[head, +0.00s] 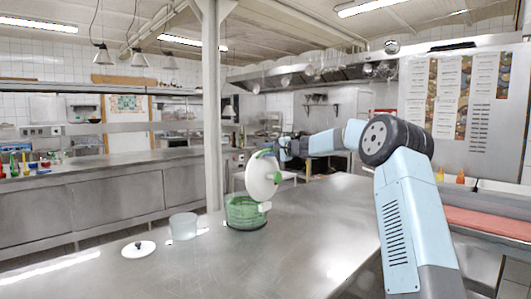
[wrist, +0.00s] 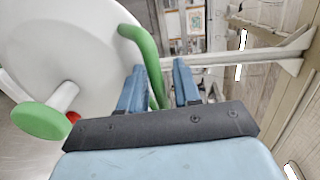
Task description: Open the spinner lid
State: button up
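The salad spinner's green bowl (head: 245,214) stands on the steel counter. Its white lid (head: 260,176) is tilted up steeply above the bowl, nearly on edge. In the wrist view the lid (wrist: 60,50) fills the upper left, with a white stem and green knob (wrist: 40,121) sticking out from its face. A curved green strip (wrist: 143,42) at the lid's edge runs down between my fingers. My gripper (wrist: 160,84) has its fingers apart around this strip, with a gap on the right side. In the head view my gripper (head: 281,155) is at the lid's upper right edge.
A clear container (head: 183,227) and a white round lid with a dark knob (head: 138,249) are on the counter to the left. A white post (head: 212,110) rises behind the spinner. The counter's right part (head: 320,220) is clear.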

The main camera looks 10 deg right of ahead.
jog(key=v, duration=1.2)
jog(key=shift+s+d, duration=0.1)
jog(key=shift+s, duration=0.05)
jog(key=v, duration=1.5)
jog(key=shift+s+d+f, duration=0.2)
jog(key=shift+s, duration=0.05)
dwell(1.1)
jog(key=shift+s, duration=0.15)
dwell(0.6)
